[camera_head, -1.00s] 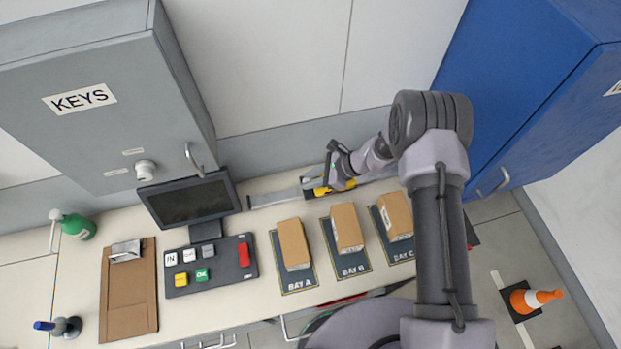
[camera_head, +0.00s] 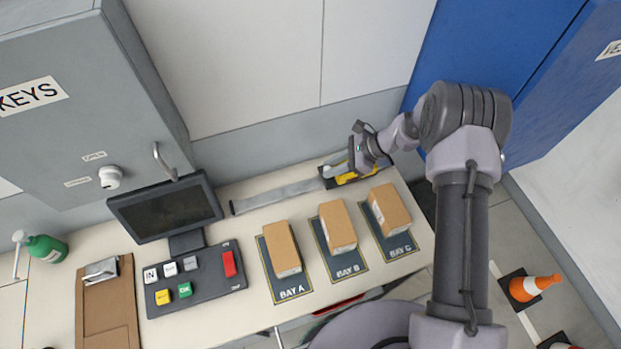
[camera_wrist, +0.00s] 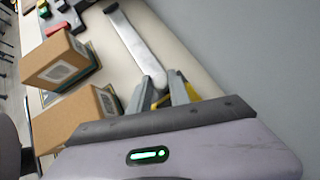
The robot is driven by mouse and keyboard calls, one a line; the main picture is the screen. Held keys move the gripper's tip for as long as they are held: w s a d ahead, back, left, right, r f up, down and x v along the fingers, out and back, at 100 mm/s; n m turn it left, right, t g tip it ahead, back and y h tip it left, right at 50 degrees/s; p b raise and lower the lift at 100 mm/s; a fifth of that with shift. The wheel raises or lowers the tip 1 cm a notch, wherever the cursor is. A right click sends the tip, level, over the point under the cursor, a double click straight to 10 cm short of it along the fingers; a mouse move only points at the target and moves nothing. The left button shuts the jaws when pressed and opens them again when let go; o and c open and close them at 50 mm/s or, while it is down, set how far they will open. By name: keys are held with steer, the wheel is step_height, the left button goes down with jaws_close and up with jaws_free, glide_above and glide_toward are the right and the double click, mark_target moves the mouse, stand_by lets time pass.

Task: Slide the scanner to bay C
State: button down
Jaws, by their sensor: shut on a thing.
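The yellow and black scanner (camera_head: 345,177) sits on a grey rail (camera_head: 275,196) along the back of the counter. My gripper (camera_head: 357,170) is at the scanner, shut on its pale knob (camera_wrist: 160,80); the fingers partly hide the scanner in both views. The bay C mat (camera_head: 403,248) lies at the right end of the row of three, with a cardboard box (camera_head: 389,208) on it. The scanner is behind the row, roughly in line with bay C. I cannot tell whether it is exactly in line.
Boxes stand on bay A (camera_head: 282,248) and bay B (camera_head: 338,226), in front of the rail. A monitor (camera_head: 165,208) and button panel (camera_head: 197,278) stand left. A blue cabinet (camera_head: 500,70) is behind right. The rail left of the scanner is clear.

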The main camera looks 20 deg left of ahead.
steer(key=w+d+b, duration=0.2)
steer(key=w+d, duration=0.1)
steer(key=d, duration=0.1)
steer(key=shift+w, duration=0.15)
steer(key=c, duration=1.5)
jaws_free()
steer(key=shift+w+d, duration=0.1)
steer(key=shift+r, duration=0.35)
step_height(320, 180, up, 3)
steer(key=shift+d+r, duration=0.1)
steer(key=s+d, duration=0.3)
steer(key=s, duration=0.4)
steer(key=s+d+r+b, duration=0.1)
steer(key=s+d, duration=0.2)
steer(key=s, duration=0.4)
steer(key=shift+s, duration=0.4)
